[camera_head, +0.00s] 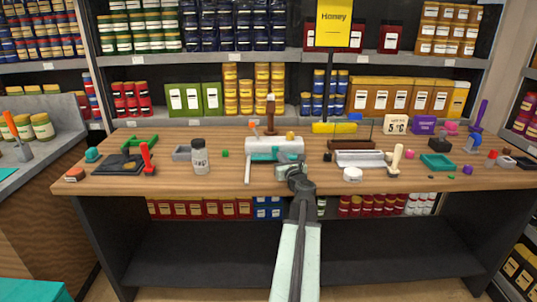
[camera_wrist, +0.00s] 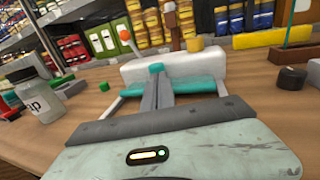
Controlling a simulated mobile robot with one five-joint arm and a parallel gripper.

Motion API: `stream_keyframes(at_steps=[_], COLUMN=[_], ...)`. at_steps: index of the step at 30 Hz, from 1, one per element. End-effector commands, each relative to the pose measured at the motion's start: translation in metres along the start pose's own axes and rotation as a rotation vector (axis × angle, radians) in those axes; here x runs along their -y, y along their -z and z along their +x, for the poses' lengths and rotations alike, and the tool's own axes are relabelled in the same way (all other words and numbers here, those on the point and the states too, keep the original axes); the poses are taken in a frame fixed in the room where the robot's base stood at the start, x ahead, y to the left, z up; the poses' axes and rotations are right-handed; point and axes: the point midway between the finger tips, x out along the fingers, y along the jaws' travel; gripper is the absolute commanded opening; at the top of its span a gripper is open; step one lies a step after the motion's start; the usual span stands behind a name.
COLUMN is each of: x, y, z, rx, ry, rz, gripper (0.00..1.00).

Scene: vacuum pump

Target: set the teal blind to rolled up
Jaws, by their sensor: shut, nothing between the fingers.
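The teal blind (camera_head: 262,156) shows as a short teal strip under a white housing (camera_head: 275,144) in the middle of the wooden table. In the wrist view the teal strip (camera_wrist: 203,86) runs along the lower front of the white housing (camera_wrist: 190,64), partly hidden behind my gripper. My gripper (camera_head: 292,170) is at the front right of the blind in the head view. In the wrist view my gripper (camera_wrist: 157,78) is shut and empty, pointing at the blind's front. Whether its tips touch the teal part I cannot tell.
A clear jar (camera_head: 200,157) stands to the left and a round white lid (camera_head: 352,174) lies to the right. A dark brown block (camera_wrist: 291,79) is right of the blind in the wrist view. Several small tools and trays fill both table ends. Stocked shelves stand behind.

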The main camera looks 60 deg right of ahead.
Motion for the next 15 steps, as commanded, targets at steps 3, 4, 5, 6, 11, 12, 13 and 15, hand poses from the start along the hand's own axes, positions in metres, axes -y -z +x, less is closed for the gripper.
stream_keyframes(at_steps=[3, 4, 5, 6, 11, 12, 13, 15], x=[0.004, 0.004, 0.004, 0.004, 0.001, 0.0, -0.001, -0.002], y=[0.0, 0.0, 0.0, 0.0, 0.0, 0.0, 0.0, 0.0], z=[0.011, 0.012, 0.013, 0.015, 0.016, 0.016, 0.016, 0.017], rx=[0.0, 0.0, 0.0, 0.0, 0.0, 0.0, 0.0, 0.0], ry=[-0.001, -0.001, -0.002, -0.003, -0.007, -0.008, -0.009, -0.011], rz=[0.0, 0.0, 0.0, 0.0, 0.0, 0.0, 0.0, 0.0], gripper=[0.0, 0.0, 0.0, 0.0, 0.0, 0.0, 0.0, 0.0])
